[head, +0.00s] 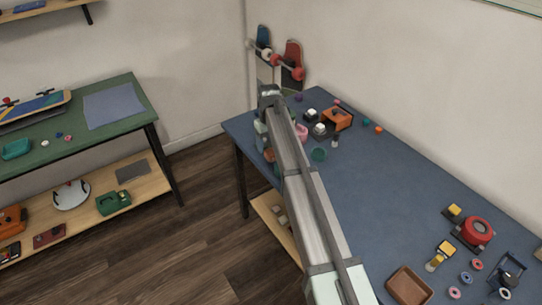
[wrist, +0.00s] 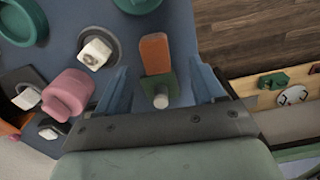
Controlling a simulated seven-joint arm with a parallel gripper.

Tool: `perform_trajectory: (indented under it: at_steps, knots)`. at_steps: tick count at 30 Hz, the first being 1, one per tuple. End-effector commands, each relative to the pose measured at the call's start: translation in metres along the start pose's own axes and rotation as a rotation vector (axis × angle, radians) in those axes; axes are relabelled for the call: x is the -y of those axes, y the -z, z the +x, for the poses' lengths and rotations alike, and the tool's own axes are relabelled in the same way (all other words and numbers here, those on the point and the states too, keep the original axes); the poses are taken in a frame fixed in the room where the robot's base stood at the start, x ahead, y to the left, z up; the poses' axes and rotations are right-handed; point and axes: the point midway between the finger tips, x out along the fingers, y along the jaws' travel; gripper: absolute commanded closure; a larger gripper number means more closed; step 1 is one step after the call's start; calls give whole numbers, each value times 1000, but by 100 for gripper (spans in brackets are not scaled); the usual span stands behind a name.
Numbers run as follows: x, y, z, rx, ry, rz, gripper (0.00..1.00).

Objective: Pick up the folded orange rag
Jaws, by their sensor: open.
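An orange-brown, flat-faced piece (wrist: 154,52) shows in the wrist view between and beyond the fingers of my gripper (wrist: 162,70). It looks like the folded orange rag, but I cannot be sure. A dark green block (wrist: 148,87) with a pale grey round knob (wrist: 161,101) is directly in front of it, at its near end. My gripper is open, one blue finger on each side of these, and holds nothing. In the head view my arm covers much of this end of the blue bench; a small orange-brown patch (head: 269,155) shows left of the arm.
A pink rounded object (wrist: 68,93), white-topped pieces (wrist: 96,52) and green round parts (wrist: 22,20) crowd the left of the wrist view. The bench edge and floor lie to the right. The middle of the blue bench (head: 385,180) is clear.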

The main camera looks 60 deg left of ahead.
Motion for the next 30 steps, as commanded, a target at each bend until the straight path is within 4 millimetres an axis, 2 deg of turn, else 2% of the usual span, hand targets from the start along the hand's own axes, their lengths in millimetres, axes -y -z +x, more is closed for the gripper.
perform_trajectory:
  at_steps: [12, 20, 30]
  knots:
    - [-5, -4, 47, 1, 0, 0, 32]
    - [-5, -4, 49, 0, 0, 0, 32]
    - [-5, -4, 49, 0, 0, 0, 64]
